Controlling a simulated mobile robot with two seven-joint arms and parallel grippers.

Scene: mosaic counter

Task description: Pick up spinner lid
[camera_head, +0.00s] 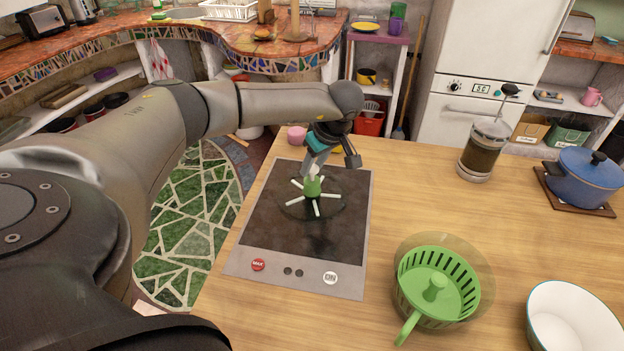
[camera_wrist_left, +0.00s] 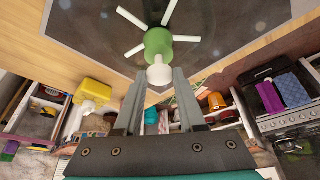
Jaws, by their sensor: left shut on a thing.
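The spinner lid (camera_head: 316,207) is a clear disc with white spokes and a green hub topped by a white knob. It is over the dark cooktop (camera_head: 270,225); I cannot tell whether it touches the surface. My left gripper (camera_head: 313,172) reaches down from above and is shut on the lid's knob. In the left wrist view the white knob sits between the fingertips (camera_wrist_left: 158,78), with the green hub of the lid (camera_wrist_left: 158,42) and its spokes beyond. My right gripper is not in view.
A green spinner basket (camera_head: 458,290) in a clear bowl stands right of the cooktop. A white bowl (camera_head: 575,325) is at the front right. A French press (camera_head: 484,150) and a blue pot (camera_head: 585,180) stand at the back right. The wooden counter between them is clear.

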